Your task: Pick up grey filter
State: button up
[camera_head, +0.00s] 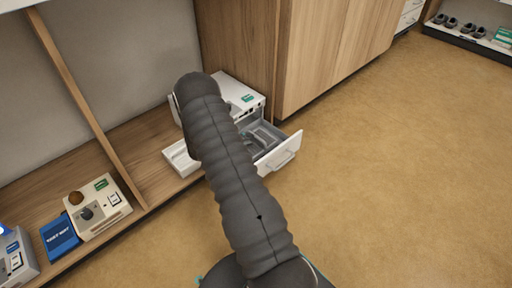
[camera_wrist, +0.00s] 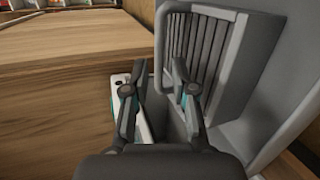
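A grey slatted part (camera_wrist: 205,48), which looks like the grey filter, lies inside a pale grey open drawer (camera_wrist: 268,75) in the wrist view. In the head view, grey shapes (camera_head: 265,134) show inside the drawer (camera_head: 283,155), pulled out from a white device (camera_head: 237,91); my arm covers part of it. My gripper (camera_wrist: 160,73) is over the drawer's left side, to the left of the slats. Its two fingers are apart with nothing clearly held between them. The gripper is hidden behind my arm in the head view.
The device stands on a low wooden shelf (camera_head: 150,150) beside a wooden cabinet (camera_head: 330,45). A white tray (camera_head: 180,160) lies left of the drawer. A beige device (camera_head: 98,208) and a blue box (camera_head: 60,236) stand farther left. The floor at right is clear.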

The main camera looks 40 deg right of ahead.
aim_at(256, 136)
jog(key=shift+b+x, duration=0.55)
jog(key=shift+x, duration=2.25)
jog(key=shift+w, duration=0.2)
grip_shut()
